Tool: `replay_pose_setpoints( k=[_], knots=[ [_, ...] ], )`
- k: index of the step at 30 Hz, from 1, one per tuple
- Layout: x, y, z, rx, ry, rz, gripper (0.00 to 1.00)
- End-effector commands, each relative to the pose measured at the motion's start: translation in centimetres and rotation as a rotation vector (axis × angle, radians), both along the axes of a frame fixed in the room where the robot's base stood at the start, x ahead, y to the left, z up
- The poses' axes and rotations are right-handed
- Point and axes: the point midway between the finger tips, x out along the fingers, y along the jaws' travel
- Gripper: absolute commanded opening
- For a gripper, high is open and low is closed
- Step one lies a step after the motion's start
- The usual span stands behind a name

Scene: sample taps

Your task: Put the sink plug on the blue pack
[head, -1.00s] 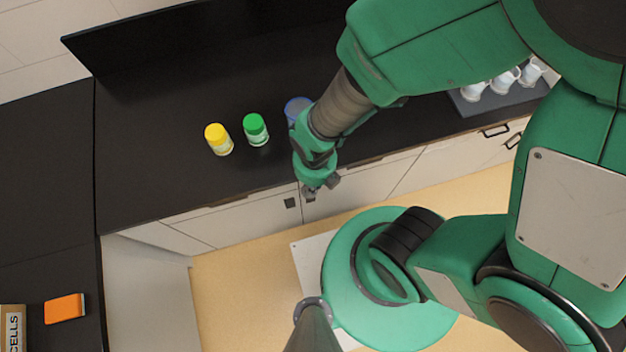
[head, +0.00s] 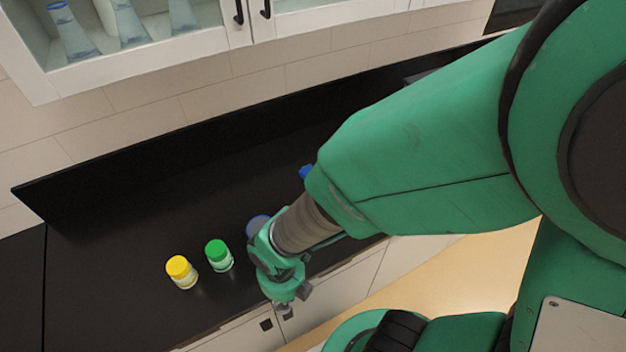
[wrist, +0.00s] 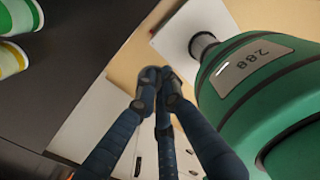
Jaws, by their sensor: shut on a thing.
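My gripper (head: 290,302) is past the front edge of the counter, over the floor side, pointing down. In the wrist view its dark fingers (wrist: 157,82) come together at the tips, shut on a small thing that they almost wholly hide. I take it for the sink plug, which I see nowhere else, but I cannot make out its shape. No blue pack is clear to see. A small blue thing (head: 305,172) shows on the counter, mostly behind my arm; I cannot tell what it is.
On the black counter (head: 130,245) stand a yellow-lidded jar (head: 181,271), a green-lidded jar (head: 218,255) and a bluish round thing (head: 257,227) partly behind my wrist. A raised back edge and a glass-fronted wall cabinet (head: 140,45) lie behind. The counter's left part is clear.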

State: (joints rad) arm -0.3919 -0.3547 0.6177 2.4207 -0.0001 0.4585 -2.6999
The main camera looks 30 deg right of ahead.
Motion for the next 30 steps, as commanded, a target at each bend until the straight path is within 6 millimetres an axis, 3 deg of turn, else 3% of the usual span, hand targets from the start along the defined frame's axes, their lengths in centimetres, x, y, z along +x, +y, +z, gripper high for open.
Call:
replay_pose_setpoints(
  k=[6,18,30],
  knots=[
    [0.1,0.0,3.8,0.002,-0.005,0.0,0.0],
    [0.0,0.0,9.0,0.001,-0.003,0.0,0.0],
    [5.1,-0.6,9.8,-0.004,0.002,-0.178,0.0]
  ],
)
